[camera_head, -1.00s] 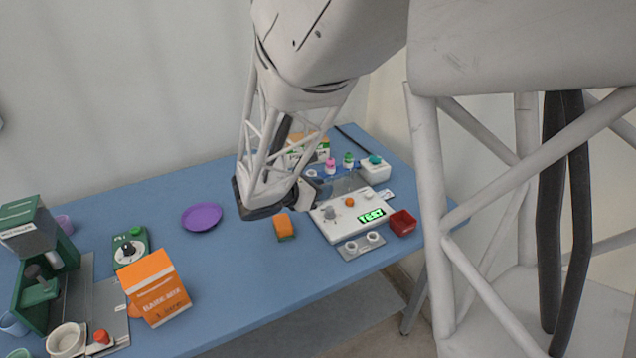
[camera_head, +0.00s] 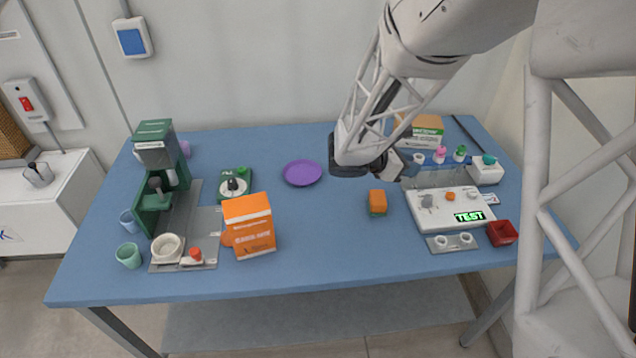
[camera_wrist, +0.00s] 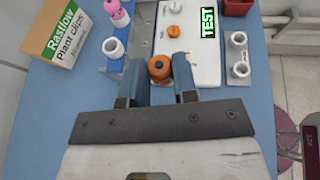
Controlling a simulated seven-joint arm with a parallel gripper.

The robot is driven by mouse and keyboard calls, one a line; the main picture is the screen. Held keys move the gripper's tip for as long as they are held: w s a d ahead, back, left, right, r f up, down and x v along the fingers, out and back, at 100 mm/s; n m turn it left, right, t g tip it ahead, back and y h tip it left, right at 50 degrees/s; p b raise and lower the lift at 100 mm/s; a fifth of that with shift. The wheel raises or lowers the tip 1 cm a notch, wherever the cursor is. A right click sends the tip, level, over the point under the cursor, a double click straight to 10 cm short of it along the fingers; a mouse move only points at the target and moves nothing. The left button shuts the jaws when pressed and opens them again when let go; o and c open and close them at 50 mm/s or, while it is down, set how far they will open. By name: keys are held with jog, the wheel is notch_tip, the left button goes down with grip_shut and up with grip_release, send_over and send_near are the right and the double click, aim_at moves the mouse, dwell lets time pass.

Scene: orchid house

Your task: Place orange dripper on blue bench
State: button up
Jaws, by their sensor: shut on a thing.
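My gripper (camera_wrist: 160,78) is shut on the orange dripper (camera_wrist: 159,67), a small round orange piece with a darker centre between the two fingertips in the wrist view. In the head view my gripper (camera_head: 392,165) is over the back right of the blue bench (camera_head: 320,235), left of the white device with the green TEST display (camera_head: 468,216). The held dripper cannot be made out there.
An orange block (camera_head: 377,202) lies in front of my gripper. A purple plate (camera_head: 302,173) lies to its left. An orange carton (camera_head: 249,225) and green machine (camera_head: 158,165) stand further left. A plant clips box (camera_head: 420,130) is behind. Bench between carton and block is clear.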

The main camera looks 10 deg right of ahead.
jog(key=w+a+f, duration=0.2)
jog(key=w, duration=0.2)
jog(key=w+a+f, duration=0.2)
jog(key=w+a, duration=0.1)
jog(key=w, duration=0.2)
jog(key=w+a+f, duration=0.3)
jog(key=w, duration=0.1)
jog(key=shift+w+f, duration=0.1)
jog(key=shift+w, duration=0.15)
jog(key=w, duration=0.5)
jog(key=w+f, duration=0.1)
jog(key=w, duration=0.9)
jog(key=shift+d+f, duration=0.2)
jog(key=shift+d, duration=0.2)
jog(key=shift+w, duration=0.1)
jog(key=shift+w, duration=0.25)
jog(key=shift+w+f, duration=0.15)
jog(key=shift+f, duration=1.7)
jog(key=shift+f, duration=0.1)
